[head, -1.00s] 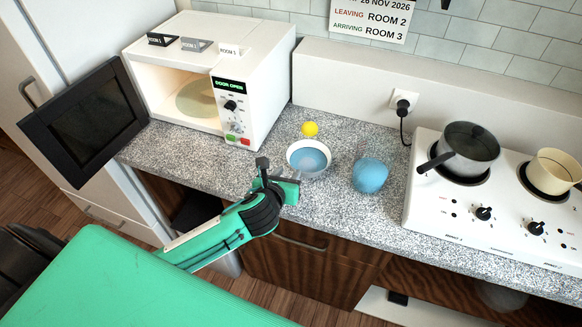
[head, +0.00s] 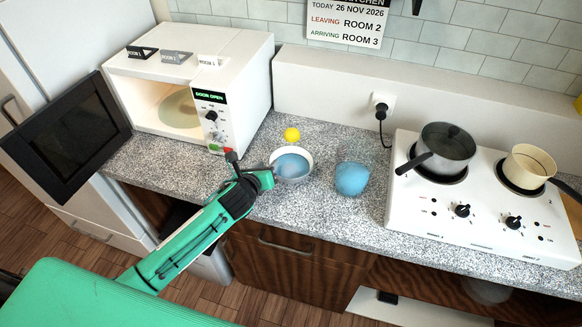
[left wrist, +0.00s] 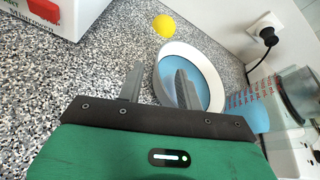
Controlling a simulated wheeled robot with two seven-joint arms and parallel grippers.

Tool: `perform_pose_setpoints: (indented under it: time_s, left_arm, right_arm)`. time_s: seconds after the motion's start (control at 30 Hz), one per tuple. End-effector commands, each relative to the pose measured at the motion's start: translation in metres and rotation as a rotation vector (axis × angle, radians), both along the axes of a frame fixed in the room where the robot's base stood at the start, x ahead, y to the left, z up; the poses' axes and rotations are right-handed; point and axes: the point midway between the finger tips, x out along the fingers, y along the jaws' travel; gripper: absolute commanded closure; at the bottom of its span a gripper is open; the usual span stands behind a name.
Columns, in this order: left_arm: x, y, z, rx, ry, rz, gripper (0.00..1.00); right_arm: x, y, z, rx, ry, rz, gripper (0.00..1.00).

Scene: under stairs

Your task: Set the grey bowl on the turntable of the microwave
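The grey bowl (head: 305,174), pale outside and blue inside, stands on the counter right of the microwave (head: 232,75). The microwave door (head: 65,140) is wide open to the left, and the turntable (head: 180,108) shows inside, empty. My left gripper (head: 262,174) is at the bowl's left side. In the left wrist view its fingers (left wrist: 158,88) are apart, with the near-left rim of the bowl (left wrist: 212,72) between them. One finger overlaps the bowl's inside and the other is outside. Contact with the wall cannot be told. My right gripper is out of view.
A yellow ball (head: 292,134) lies just behind the bowl. A blue-filled measuring jug (head: 351,180) stands right of it. The hob (head: 470,215) carries a dark pan (head: 446,147) and a cream pot (head: 528,165). Some counter (head: 165,165) is clear before the microwave.

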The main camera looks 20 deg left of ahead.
Motion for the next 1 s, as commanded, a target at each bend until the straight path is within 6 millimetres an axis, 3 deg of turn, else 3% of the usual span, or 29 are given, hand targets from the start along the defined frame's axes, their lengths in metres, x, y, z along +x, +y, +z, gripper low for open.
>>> perform_pose_setpoints:
  time_s: [0.4, 0.77, 0.93, 1.0]
  left_arm:
    - [0.041, -0.001, -0.012, -0.002, 0.000, 0.001, 0.64]
    - [0.047, -0.001, -0.016, 0.000, 0.001, -0.001, 0.64]
    - [0.047, -0.001, -0.016, 0.000, 0.001, 0.000, 0.96]
    - [0.047, -0.001, -0.016, 0.000, 0.001, 0.000, 1.00]
  right_arm:
    - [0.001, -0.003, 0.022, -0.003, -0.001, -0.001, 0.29]
    - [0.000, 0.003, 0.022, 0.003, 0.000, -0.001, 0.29]
    - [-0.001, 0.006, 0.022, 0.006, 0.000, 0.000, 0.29]
    - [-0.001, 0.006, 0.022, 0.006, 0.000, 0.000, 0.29]
